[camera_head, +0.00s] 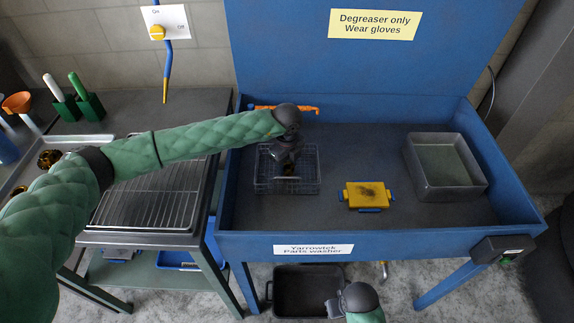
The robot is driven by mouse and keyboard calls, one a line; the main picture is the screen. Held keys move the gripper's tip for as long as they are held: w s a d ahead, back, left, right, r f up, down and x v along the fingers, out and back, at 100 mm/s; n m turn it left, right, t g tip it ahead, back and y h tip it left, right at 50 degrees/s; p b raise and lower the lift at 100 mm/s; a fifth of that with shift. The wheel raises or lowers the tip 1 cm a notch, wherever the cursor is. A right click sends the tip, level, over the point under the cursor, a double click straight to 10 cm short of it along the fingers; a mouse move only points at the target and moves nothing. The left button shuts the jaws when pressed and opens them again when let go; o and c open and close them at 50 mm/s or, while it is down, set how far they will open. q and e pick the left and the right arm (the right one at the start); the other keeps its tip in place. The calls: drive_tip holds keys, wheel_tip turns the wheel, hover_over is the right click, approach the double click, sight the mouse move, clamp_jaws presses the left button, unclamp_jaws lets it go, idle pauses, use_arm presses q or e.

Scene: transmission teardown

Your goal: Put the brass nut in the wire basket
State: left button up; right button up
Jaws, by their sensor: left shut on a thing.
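My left gripper (288,164) reaches in from the left and points down inside the outline of the wire basket (308,183). It is shut on a small dark brownish thing, which I take to be the brass nut (289,171); the fingers hide most of it. Whether it touches the basket floor I cannot tell. The basket stands at the left in the blue parts washer. My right gripper (333,308) is low at the bottom, in front of the washer; its fingers are too small to read.
A yellow brush-like block (366,195) and a grey metal bin (445,168) are in the washer (385,243). An orange tool (304,109) lies behind the basket. A wire rack (150,200) is on the left bench. A black crate (290,290) is below, near my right gripper.

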sight(287, 167)
use_arm(q)
drive_tip(key=shift+f, duration=0.1)
use_arm(e)
drive_tip(key=shift+r, duration=0.2)
use_arm(q)
drive_tip(key=o, duration=1.2)
use_arm(e)
drive_tip(key=shift+s+r, duration=0.1)
drive_tip(key=shift+r, duration=0.1)
use_arm(q)
drive_tip(key=shift+r, duration=0.35)
wheel_tip(287, 167, up, 6)
drive_tip(key=shift+r+b, duration=0.1)
drive_tip(key=shift+b, duration=1.15)
wheel_tip(287, 167, up, 5)
drive_tip(key=shift+r+b, duration=0.2)
drive_tip(key=shift+b, duration=0.45)
use_arm(e)
wheel_tip(287, 167, up, 9)
drive_tip(key=s, duration=0.1)
drive_tip(key=shift+s+a+y, duration=0.2)
drive_tip(key=shift+a+y, duration=0.1)
drive_tip(key=shift+a, duration=0.05)
